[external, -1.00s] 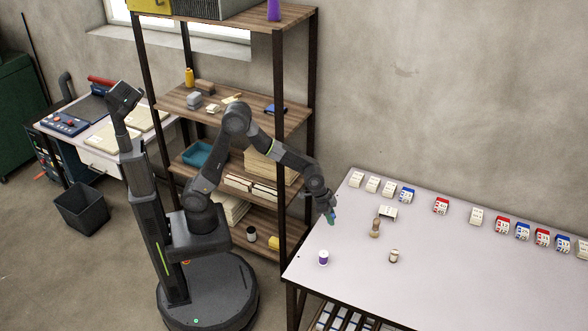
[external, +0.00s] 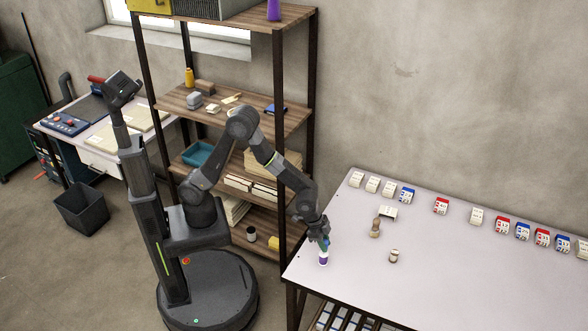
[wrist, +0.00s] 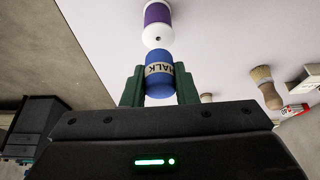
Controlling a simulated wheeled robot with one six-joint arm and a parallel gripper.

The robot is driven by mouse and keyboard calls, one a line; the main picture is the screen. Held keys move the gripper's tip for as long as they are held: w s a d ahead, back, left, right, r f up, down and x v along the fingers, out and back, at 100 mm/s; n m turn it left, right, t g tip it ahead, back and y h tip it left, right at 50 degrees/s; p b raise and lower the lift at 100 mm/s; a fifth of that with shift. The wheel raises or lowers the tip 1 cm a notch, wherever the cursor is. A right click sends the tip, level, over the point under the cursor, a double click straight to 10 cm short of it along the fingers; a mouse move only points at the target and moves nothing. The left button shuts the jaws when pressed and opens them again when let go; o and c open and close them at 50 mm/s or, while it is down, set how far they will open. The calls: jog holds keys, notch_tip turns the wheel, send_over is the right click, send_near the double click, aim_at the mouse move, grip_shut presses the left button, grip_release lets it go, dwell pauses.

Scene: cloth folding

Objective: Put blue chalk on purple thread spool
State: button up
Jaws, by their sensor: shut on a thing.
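The blue chalk (wrist: 159,82), a blue cylinder with a pale "CHALK" label, is between the green fingers of my gripper (wrist: 160,88) in the wrist view. The gripper is shut on it. The purple thread spool (wrist: 157,14), purple with white ends, stands on the table and shows just beyond the chalk. In the external view my gripper (external: 323,242) is directly above the spool (external: 323,258), near the table's left edge. The chalk is mostly hidden there by the fingers. I cannot tell whether chalk and spool touch.
The white table (external: 450,275) has a wooden-handled brush (external: 375,228) and a small jar (external: 393,256) right of the spool. A small white block-like item (external: 388,213) lies behind the brush. Several small boxes line the back edge. The front right is clear. A shelf (external: 283,150) stands behind my arm.

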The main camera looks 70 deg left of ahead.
jog(key=shift+f, duration=1.4)
jog(key=shift+f, duration=0.2)
jog(key=o, duration=1)
jog(key=shift+r, duration=0.4)
jog(key=v, duration=1.1)
jog(key=shift+s+a+r, duration=0.1)
jog(key=shift+s+r, duration=0.05)
jog(key=shift+r, duration=0.1)
